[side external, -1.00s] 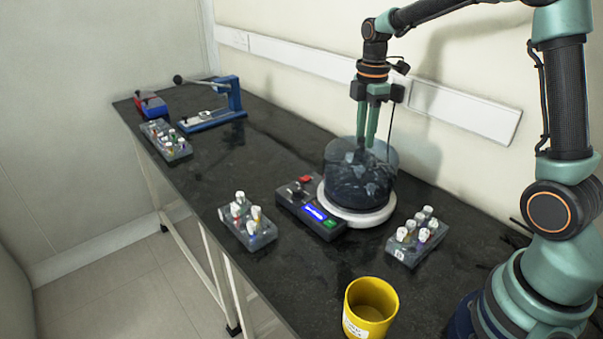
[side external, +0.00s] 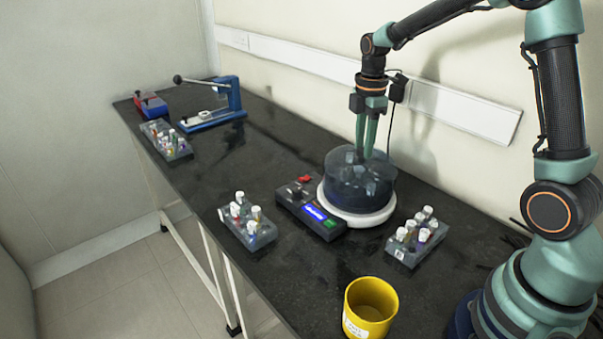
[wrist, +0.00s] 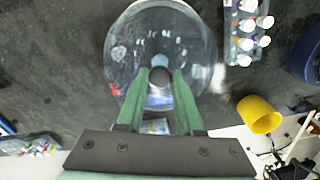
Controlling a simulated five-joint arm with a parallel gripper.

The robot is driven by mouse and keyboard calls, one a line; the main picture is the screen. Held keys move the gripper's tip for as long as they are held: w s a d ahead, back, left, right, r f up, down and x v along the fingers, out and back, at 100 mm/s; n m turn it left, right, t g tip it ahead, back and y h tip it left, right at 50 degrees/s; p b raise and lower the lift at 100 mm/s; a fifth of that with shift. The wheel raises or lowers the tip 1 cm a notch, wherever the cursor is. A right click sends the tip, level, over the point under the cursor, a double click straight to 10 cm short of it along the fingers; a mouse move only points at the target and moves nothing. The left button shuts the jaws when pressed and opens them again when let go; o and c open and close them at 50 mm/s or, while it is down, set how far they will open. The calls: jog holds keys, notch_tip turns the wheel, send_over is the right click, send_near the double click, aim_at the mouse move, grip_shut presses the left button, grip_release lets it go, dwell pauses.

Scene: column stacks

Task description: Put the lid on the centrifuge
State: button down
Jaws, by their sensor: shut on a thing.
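The centrifuge has a round white base (side external: 377,216) and a dark control box (side external: 311,208) with a lit blue display. Its clear, smoky lid (side external: 342,168) sits low over the rotor and looks level, its lower edge at or very near the white base; I cannot tell whether it is fully seated. My gripper (side external: 366,150) points down from above and is shut on the lid's knob. In the wrist view the round lid (wrist: 125,60) fills the upper middle, with my green fingers (wrist: 160,80) on either side of the dark knob.
Tube racks stand left (side external: 246,230) and right (side external: 414,238) of the centrifuge, close to it. A yellow cup (side external: 370,306) stands at the front. A blue press (side external: 215,110) and another rack (side external: 166,141) are far left. The bench between is clear.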

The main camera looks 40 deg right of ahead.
jog(key=shift+f, duration=0.45)
jog(key=shift+c, duration=2.3)
grip_release()
jog(key=shift+o, duration=0.3)
jog(key=o, duration=0.4)
jog(key=shift+r, duration=2.95)
